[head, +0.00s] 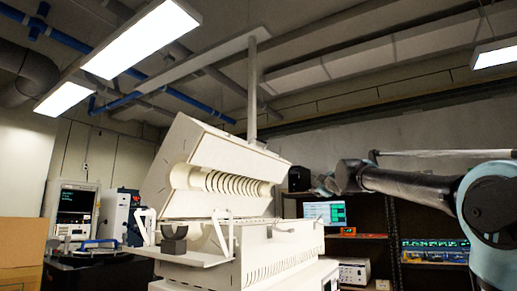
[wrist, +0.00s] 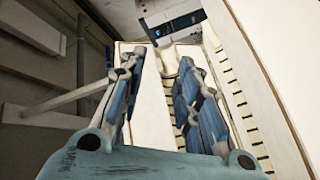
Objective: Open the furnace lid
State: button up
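The furnace is a cream box (head: 285,245) in the middle of the head view. Its lid (head: 215,150) stands tilted up and back, apart from the base at the front, showing a ribbed half-round chamber (head: 225,183) inside. My gripper (head: 322,184) is to the right of the lid, apart from it in the picture; its depth against the lid is hard to judge. In the wrist view my gripper (wrist: 160,58) has its two blue-grey fingers spread apart. A cream surface with a slotted edge, likely part of the furnace, lies beyond them. I see nothing clearly gripped.
A white shelf with a dark U-shaped block (head: 174,239) juts from the furnace's left side. A vertical post (head: 252,90) rises behind the lid to the ceiling. Shelves with a monitor (head: 325,213) stand behind on the right. A cardboard box (head: 22,248) is at the left.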

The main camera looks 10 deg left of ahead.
jog(key=a+r+n+y, duration=0.5)
jog(key=a+r, duration=0.4)
jog(key=r, duration=0.2)
jog(key=n+g+y, duration=0.2)
jog(key=n+y, duration=0.4)
send_near(258, 139)
jog(key=x, duration=1)
jog(key=shift+w+a, duration=0.1)
jog(key=shift+w, duration=0.35)
grip_shut()
